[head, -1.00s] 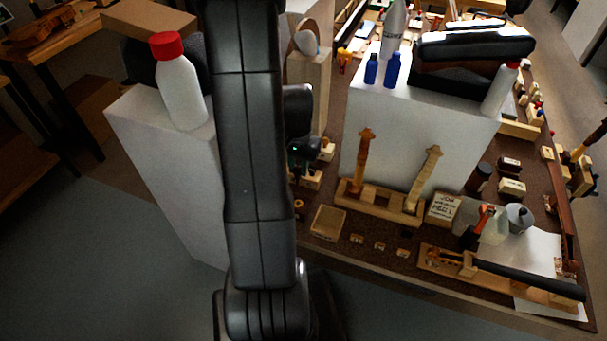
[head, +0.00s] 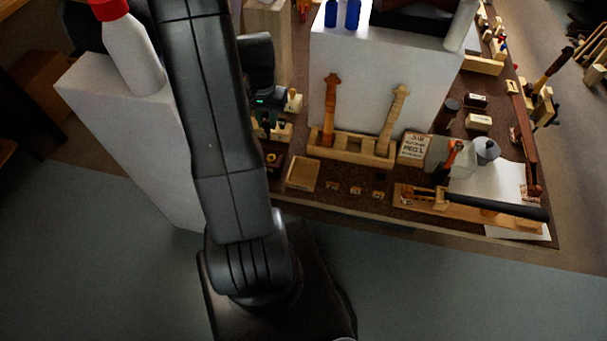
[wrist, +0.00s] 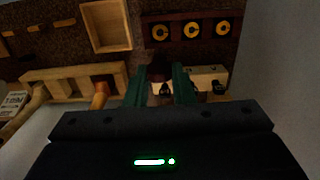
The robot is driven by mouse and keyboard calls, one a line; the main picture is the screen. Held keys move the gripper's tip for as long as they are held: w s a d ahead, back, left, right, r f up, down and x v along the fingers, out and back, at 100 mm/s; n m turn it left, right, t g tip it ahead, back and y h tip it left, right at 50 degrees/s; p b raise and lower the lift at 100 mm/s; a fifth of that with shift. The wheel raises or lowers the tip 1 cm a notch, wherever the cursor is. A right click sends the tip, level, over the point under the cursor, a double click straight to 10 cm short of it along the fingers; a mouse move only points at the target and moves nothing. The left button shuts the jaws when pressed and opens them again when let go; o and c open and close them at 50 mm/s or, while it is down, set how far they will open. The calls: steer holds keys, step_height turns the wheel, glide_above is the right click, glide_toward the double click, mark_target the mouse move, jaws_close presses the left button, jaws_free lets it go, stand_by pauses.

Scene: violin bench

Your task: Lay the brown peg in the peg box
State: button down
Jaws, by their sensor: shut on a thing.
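My gripper (wrist: 160,88) shows in the wrist view with two teal fingers, shut on a small dark brown peg (wrist: 160,68). The peg's far end is dim and partly hidden by the fingers. In the head view my gripper (head: 264,124) is low over the bench, left of the violin-neck stand, and the peg cannot be made out there. The peg box, an open pale wooden tray (wrist: 127,40), is empty and lies ahead and to the left of the gripper in the wrist view. It also shows in the head view (head: 288,181), below and right of the gripper.
A pale block (wrist: 205,76) with a black piece stands right beside the fingers. A dark rack (wrist: 175,41) with yellow rings lies beyond. The neck stand (head: 347,151) with two upright necks is at the right. A tall white block (head: 130,130) stands left of my arm.

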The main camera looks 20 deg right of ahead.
steer(key=s+d+f+b, duration=0.5)
steer(key=s+d+b, duration=0.1)
steer(key=s+d, duration=0.1)
steer(key=shift+d+f, duration=0.15)
steer(key=shift+d, duration=0.3)
stand_by(0.7)
steer(key=shift+f+b, duration=1.2)
steer(key=shift+f, duration=0.05)
steer(key=shift+f+b, duration=2.1)
steer(key=shift+f, duration=0.35)
stand_by(0.7)
steer(key=c, duration=1.2)
jaws_free()
steer(key=shift+o, duration=0.2)
